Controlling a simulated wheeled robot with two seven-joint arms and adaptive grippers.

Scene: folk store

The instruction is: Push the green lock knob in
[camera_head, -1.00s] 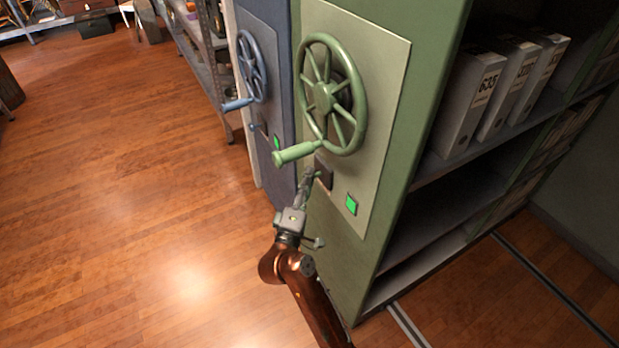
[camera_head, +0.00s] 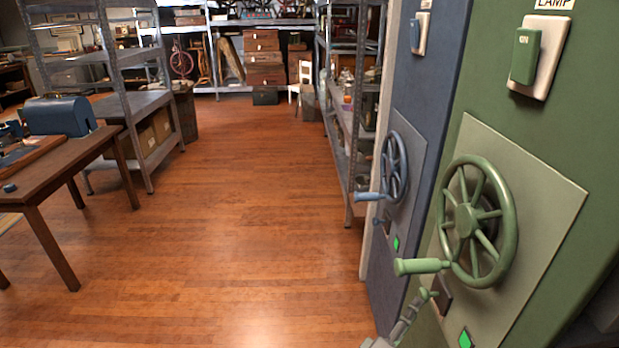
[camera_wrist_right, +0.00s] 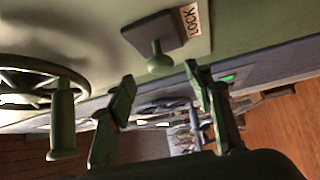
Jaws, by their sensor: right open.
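In the right wrist view, the green lock knob (camera_wrist_right: 159,62) sticks out from a dark square plate (camera_wrist_right: 150,33) beside a "LOCK" label (camera_wrist_right: 190,19). My right gripper (camera_wrist_right: 160,75) is open, its two fingertips on either side of the knob's end with gaps showing; I cannot tell how far in front they are. In the head view, my right gripper (camera_head: 415,305) comes up from the bottom edge, close to the dark lock plate (camera_head: 443,297) below the green handwheel (camera_head: 478,222). The knob is hard to tell from the fingertips there. My left gripper is out of view.
The handwheel's green handle (camera_head: 422,266) juts out just above my right gripper; it also shows at left in the wrist view (camera_wrist_right: 62,120). A green light (camera_head: 465,339) sits below. A blue cabinet (camera_head: 425,95) stands beyond. The wooden floor (camera_head: 230,230) is open to the left.

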